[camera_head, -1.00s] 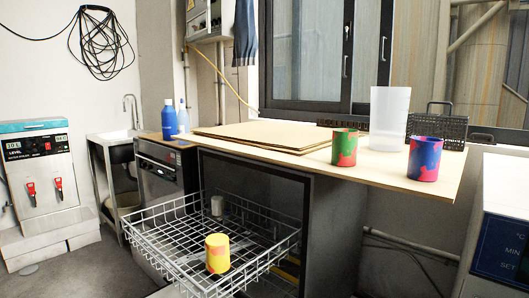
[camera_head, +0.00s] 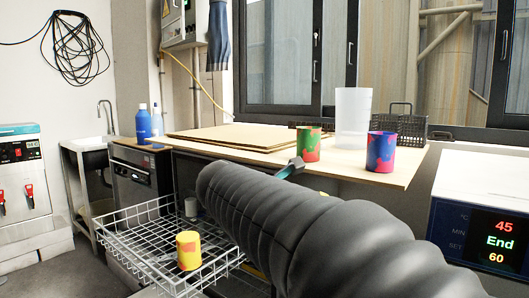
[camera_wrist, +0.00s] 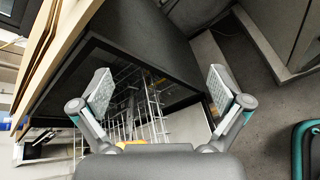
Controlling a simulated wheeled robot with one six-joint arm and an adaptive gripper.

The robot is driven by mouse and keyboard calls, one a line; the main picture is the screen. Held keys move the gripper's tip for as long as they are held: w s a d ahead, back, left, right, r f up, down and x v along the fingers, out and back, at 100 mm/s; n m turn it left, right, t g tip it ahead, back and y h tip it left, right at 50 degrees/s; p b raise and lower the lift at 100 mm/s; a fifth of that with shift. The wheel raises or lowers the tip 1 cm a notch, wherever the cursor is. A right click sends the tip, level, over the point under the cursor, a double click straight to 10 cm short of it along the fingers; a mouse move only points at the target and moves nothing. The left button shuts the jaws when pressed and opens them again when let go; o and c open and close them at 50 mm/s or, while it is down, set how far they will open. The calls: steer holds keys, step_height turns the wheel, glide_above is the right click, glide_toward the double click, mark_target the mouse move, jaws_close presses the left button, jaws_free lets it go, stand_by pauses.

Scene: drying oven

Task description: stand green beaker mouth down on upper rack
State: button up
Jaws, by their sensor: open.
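The green beaker (camera_head: 308,145), green with red patches, stands mouth up on the light wooden tabletop near its front edge. The pulled-out white wire rack (camera_head: 117,219) is low at the left, below the tabletop. My gripper (camera_wrist: 160,92) is open and empty in the wrist view, its two fingers wide apart, with rack wires (camera_wrist: 155,112) beyond them. In the head view only a small teal and dark part of it (camera_head: 290,168) shows past my arm, just in front of and below the green beaker.
A blue and red beaker (camera_head: 381,151), a tall translucent container (camera_head: 352,119) and a dark wire basket (camera_head: 404,125) stand right on the tabletop (camera_head: 262,152). The rack's left part looks clear.

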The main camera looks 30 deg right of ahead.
mark_target(302, 143)
steer(key=w+d+r+n+h, duration=0.5)
steer(key=w+r+n, duration=0.25)
steer(key=r, duration=0.25)
steer(key=shift+m+t, duration=0.25)
steer(key=shift+t, duration=0.15)
steer(key=x, duration=0.7)
steer(key=shift+w+d+r, duration=0.15)
steer(key=shift+w, duration=0.2)
steer(key=shift+x, duration=3.1)
steer(key=shift+s+r, duration=0.2)
steer(key=shift+s, duration=0.05)
steer(key=c, duration=1.1)
